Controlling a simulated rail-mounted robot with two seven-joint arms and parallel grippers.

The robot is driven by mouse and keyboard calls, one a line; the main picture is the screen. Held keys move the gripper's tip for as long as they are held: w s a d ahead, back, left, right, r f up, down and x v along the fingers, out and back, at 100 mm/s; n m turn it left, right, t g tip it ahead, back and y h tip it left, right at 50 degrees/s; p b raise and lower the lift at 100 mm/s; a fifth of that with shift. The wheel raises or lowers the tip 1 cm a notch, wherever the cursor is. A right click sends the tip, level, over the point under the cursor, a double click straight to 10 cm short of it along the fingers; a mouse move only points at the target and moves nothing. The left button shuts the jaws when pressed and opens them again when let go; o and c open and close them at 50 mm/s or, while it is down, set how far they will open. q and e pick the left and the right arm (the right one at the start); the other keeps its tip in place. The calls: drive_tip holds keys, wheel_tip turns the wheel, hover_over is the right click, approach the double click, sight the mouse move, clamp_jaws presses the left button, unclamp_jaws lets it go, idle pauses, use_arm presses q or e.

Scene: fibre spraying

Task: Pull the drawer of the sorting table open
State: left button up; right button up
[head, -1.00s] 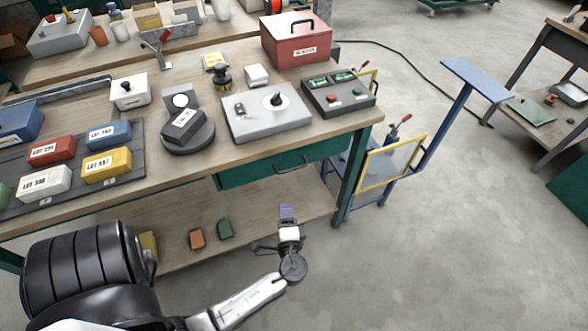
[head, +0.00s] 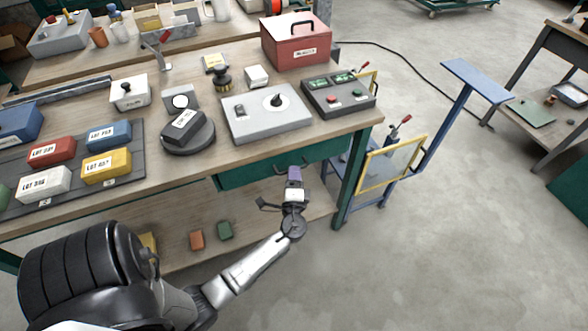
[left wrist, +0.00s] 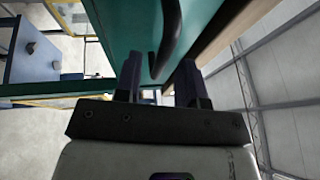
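The sorting table's green drawer (head: 240,176) sits under the front edge of the wooden tabletop and looks closed. My left gripper (head: 294,174) is in front of the drawer's right part, where it covers most of the handle in the head view. In the left wrist view, the dark curved handle (left wrist: 170,38) stands out from the green drawer front (left wrist: 120,28). The two fingers of my left gripper (left wrist: 158,75) are apart, with the handle's near end close to the gap between their tips. I cannot tell whether they touch it. My right gripper is not in view.
A grey dial box (head: 262,112), a black button panel (head: 338,97) and a red case (head: 296,40) stand on the tabletop. A green table leg (head: 350,180) and a blue cart with a yellow frame (head: 392,163) are right of the drawer. Floor is clear at lower right.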

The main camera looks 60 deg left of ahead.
use_arm(q)
drive_tip(key=shift+x, duration=1.15)
drive_tip(key=shift+c, duration=0.3)
clamp_jaws()
